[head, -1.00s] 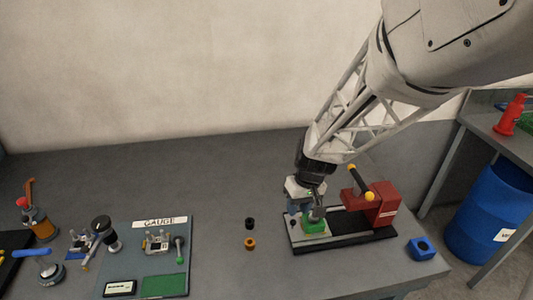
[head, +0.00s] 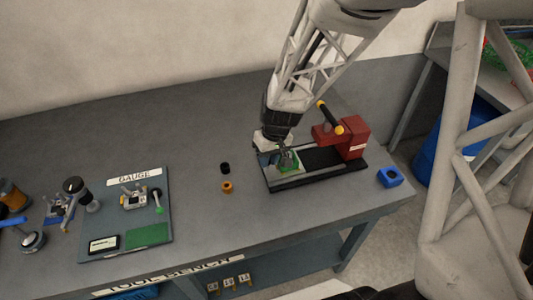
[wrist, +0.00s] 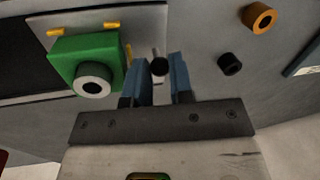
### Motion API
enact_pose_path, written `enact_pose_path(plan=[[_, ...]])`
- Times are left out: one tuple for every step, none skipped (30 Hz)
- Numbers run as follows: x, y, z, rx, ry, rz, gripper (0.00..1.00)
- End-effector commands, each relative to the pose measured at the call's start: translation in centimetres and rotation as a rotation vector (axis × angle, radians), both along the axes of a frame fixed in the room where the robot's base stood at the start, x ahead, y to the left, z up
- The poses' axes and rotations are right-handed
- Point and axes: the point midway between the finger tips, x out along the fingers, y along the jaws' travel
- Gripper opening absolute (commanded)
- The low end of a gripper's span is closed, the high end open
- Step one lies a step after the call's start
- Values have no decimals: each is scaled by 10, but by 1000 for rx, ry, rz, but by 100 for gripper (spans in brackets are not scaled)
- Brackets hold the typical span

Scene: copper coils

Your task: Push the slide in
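The slide is a pale plate (wrist: 105,20) carrying a green block (wrist: 88,60) with a grey ring on it. In the head view the green block (head: 289,167) sits at the left end of a black base (head: 318,172), with a red housing (head: 352,137) at the right end. A small black knob (wrist: 160,66) stands by the plate's edge in the wrist view. My gripper (wrist: 160,75) is open, its two blue fingers apart, with the knob showing in the gap between them. In the head view my gripper (head: 264,161) is low, just left of the green block, and hides the knob.
A black ring (head: 225,168) and an orange ring (head: 227,187) lie left of the base. A blue block (head: 389,177) lies to its right near the bench edge. A gauge board (head: 110,225) is farther left. The bench between is clear.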

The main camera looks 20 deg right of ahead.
Motion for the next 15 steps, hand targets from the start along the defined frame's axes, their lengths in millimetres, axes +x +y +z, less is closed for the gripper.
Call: enact_pose_path(plan=[[0,0,0,0,0,0,0],[0,0,0,0,0,0,0],[0,0,0,0,0,0,0],[0,0,0,0,0,0,0],[0,0,0,0,0,0,0],[0,0,0,0,0,0,0],[0,-1,0,0,0,0,0],[0,-1,0,0,0,0,0],[0,-3,0,0,0,-1,0],[0,-4,0,0,-1,-1,0],[0,-6,0,0,-1,-2,0],[0,-9,0,0,-1,-2,0],[1,-11,0,0,-1,-2,0],[1,-14,0,0,-1,-2,0],[1,-17,0,-1,-1,-2,0]])
